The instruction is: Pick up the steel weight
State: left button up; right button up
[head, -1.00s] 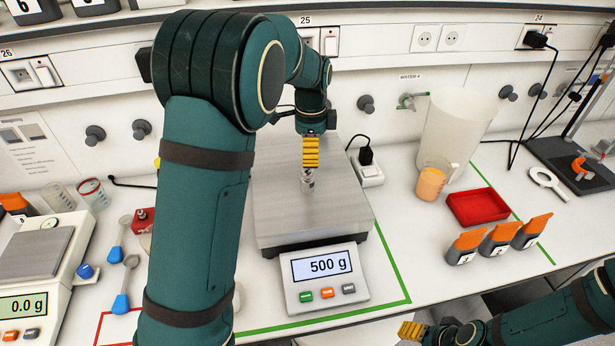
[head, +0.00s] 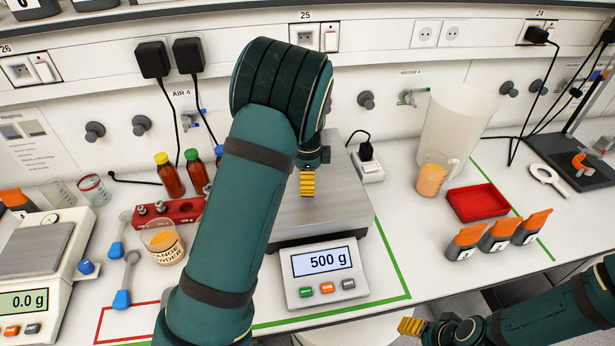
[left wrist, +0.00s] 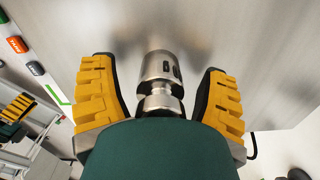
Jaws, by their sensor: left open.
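The steel weight (left wrist: 162,72) is a small shiny cylinder with a narrow neck and a knob. In the left wrist view it lies between the two yellow fingers of my left gripper (left wrist: 161,92), with a gap on each side. In the head view my open left gripper (head: 307,184) points down over the steel plate of the large scale (head: 345,205) and hides the weight. The scale's display (head: 322,262) reads 500 g. My right gripper (head: 411,327) is at the lower right, away from the scale; its opening is unclear.
A glass of orange powder (head: 162,242), a red block (head: 180,212) and brown bottles (head: 170,180) stand left of my left arm. The bench between scale and tray is clear.

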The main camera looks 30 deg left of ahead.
pick_arm(q)
grip_shut()
